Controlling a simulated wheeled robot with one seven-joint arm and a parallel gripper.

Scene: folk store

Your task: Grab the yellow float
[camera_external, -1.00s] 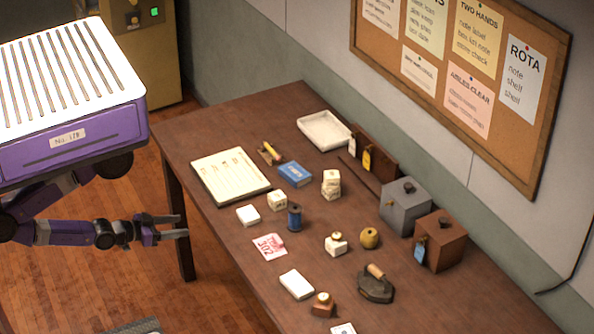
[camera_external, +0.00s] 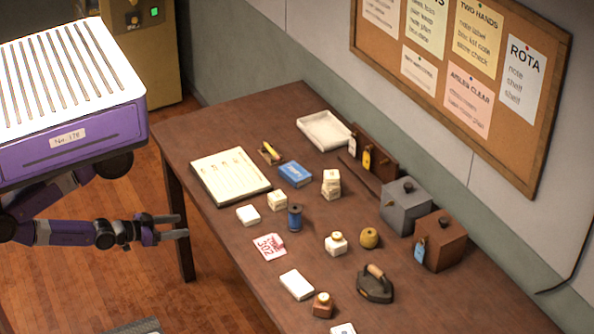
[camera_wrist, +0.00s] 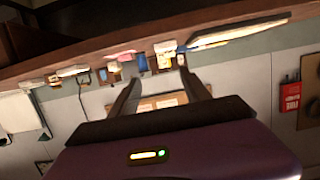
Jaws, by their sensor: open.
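The yellow float (camera_external: 369,238) is a small round, dull yellow piece with a dark hole on top. It sits on the table's right half, between a small cream block with a round top (camera_external: 336,243) and the lidded boxes. My gripper (camera_external: 182,225) is open and empty off the table's left edge, well away from the float. In the wrist view my gripper (camera_wrist: 158,72) shows two spread fingers with nothing between them. I cannot pick out the float in that tilted view.
The wooden table (camera_external: 225,110) holds several small things. A blue spool (camera_external: 295,217) and white blocks stand between my gripper and the float. An iron (camera_external: 375,284) is just in front of it; a grey box (camera_external: 405,207) and a brown box (camera_external: 441,241) stand behind.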

